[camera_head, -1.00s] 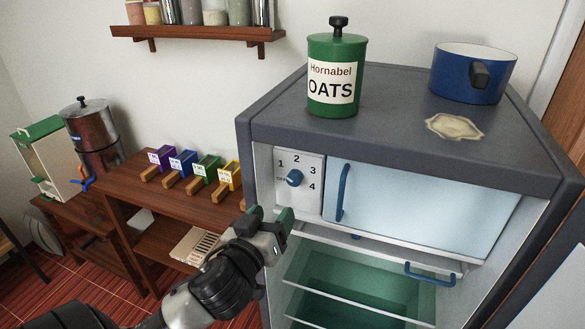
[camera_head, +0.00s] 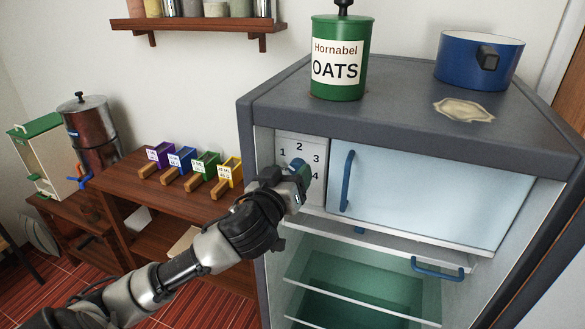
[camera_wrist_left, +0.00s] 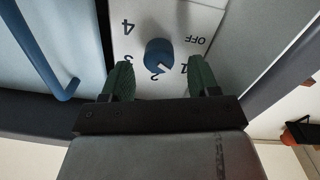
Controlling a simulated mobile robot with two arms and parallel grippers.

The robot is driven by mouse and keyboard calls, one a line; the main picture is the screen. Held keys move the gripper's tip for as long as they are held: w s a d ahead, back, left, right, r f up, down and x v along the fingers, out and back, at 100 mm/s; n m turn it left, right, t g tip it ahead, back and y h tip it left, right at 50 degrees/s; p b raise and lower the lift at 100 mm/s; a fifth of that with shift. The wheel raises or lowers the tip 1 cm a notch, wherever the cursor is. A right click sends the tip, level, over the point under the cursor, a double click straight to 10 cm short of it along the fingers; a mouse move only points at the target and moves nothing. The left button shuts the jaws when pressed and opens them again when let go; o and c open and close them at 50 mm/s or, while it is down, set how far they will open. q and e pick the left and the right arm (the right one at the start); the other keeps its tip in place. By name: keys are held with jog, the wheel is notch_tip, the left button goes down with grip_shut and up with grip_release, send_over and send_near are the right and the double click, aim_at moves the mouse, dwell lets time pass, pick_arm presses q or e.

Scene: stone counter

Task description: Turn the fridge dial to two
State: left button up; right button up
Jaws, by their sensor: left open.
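The fridge dial (camera_wrist_left: 159,54) is a round blue knob on a white panel (camera_head: 315,190) marked OFF, 1, 2, 3 and 4. In the left wrist view the panel appears upside down, and a pale mark on the knob points to its lower right, between the 2 and the 1. My left gripper (camera_head: 299,176) is at the panel and mostly hides the dial in the head view. In the left wrist view its green fingertips (camera_wrist_left: 160,80) are open, one on each side of the dial, with visible gaps. My right gripper is not in view.
A blue-handled freezer door (camera_head: 430,195) is right of the panel, above open shelves (camera_head: 350,250). A green oats canister (camera_head: 338,90) and a blue pot (camera_head: 478,62) stand on the fridge. A wooden side table (camera_head: 130,180) with coloured bins is at left.

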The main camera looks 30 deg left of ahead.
pick_arm(q)
jog(key=shift+x, duration=0.75)
jog(key=shift+c, duration=0.3)
jog(key=c, duration=0.9)
jog(key=shift+o, duration=0.2)
